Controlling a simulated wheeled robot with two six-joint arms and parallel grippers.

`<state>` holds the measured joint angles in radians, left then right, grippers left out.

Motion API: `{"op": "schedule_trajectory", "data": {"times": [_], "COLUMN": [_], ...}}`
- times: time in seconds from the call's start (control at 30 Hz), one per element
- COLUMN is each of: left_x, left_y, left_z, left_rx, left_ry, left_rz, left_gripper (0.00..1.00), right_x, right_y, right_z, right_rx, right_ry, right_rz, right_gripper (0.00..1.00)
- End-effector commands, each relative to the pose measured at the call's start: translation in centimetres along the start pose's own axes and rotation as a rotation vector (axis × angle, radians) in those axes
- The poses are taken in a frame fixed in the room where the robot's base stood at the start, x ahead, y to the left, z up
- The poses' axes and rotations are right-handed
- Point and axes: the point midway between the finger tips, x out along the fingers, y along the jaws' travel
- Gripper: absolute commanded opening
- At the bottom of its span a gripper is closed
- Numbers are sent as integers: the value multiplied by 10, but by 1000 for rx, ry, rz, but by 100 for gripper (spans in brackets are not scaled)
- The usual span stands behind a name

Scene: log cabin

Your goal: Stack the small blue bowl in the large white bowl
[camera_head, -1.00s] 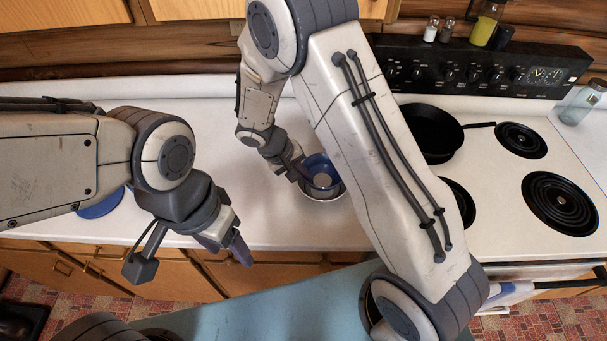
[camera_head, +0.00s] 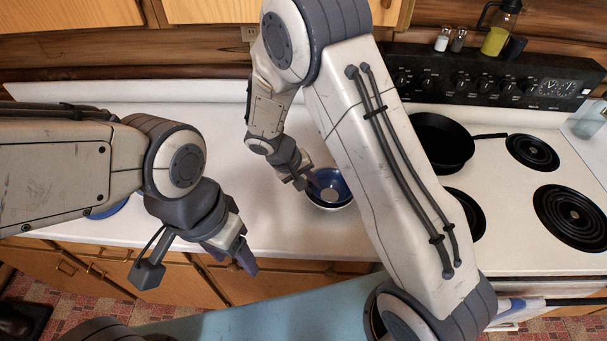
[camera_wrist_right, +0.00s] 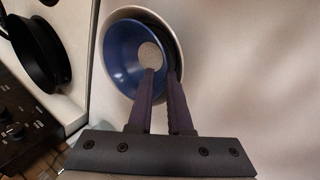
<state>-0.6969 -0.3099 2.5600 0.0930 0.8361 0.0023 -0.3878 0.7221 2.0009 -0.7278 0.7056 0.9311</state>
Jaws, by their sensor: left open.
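The small blue bowl (camera_head: 325,178) sits inside the large white bowl (camera_head: 330,206) on the counter, left of the stove. In the right wrist view the blue bowl (camera_wrist_right: 122,62) lies within the pale rim of the white bowl (camera_wrist_right: 160,20). My right gripper (camera_head: 309,181) is at the left side of the bowls in the head view. In the wrist view its fingers show a gap and reach over the blue bowl's near rim; exact contact there is hidden. My left gripper (camera_head: 246,256) is open and empty, in front of the counter's edge.
A black pan (camera_head: 440,145) sits on the stove (camera_head: 500,215) to the right, with bare burners beside it. A blue plate (camera_head: 108,211) is partly hidden behind my left arm. The white counter (camera_head: 235,150) between my arms is clear.

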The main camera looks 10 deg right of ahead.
Motion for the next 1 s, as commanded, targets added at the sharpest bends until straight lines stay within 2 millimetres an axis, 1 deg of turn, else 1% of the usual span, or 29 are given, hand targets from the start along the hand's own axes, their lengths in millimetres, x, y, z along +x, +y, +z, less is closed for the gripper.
{"op": "schedule_trajectory", "data": {"times": [0.03,0.1,0.13,0.17,0.2,0.4,0.5,0.6,0.77,0.87,0.97,1.0], "left_x": [-8,-17,-17,-8,-4,9,14,16,18,18,18,18], "left_y": [1,1,1,1,0,-1,-1,-1,-1,-1,-1,-1], "left_z": [0,-1,-1,-1,0,1,1,1,1,1,1,1], "left_rx": [0,-1,-1,-1,-1,0,0,1,1,1,1,1], "left_ry": [0,0,1,1,1,0,0,0,0,0,0,0], "left_rz": [0,0,0,0,0,0,0,0,0,0,0,0], "left_gripper": [62,62,62,62,62,62,62,62,62,62,62,62], "right_x": [-6,-14,-16,-19,-28,-76,-96,-112,-127,-139,-157,-164], "right_y": [3,7,7,4,3,2,3,3,4,2,-3,-5], "right_z": [0,0,-1,-2,-2,-2,-2,-1,1,15,50,68], "right_rx": [0,0,1,2,3,3,2,1,-3,-37,-120,-163], "right_ry": [0,0,2,8,9,8,7,4,2,4,13,19], "right_rz": [0,0,0,-1,-2,-3,-2,-2,-5,-40,-123,-168], "right_gripper": [17,17,17,17,17,17,17,17,17,17,17,17]}}
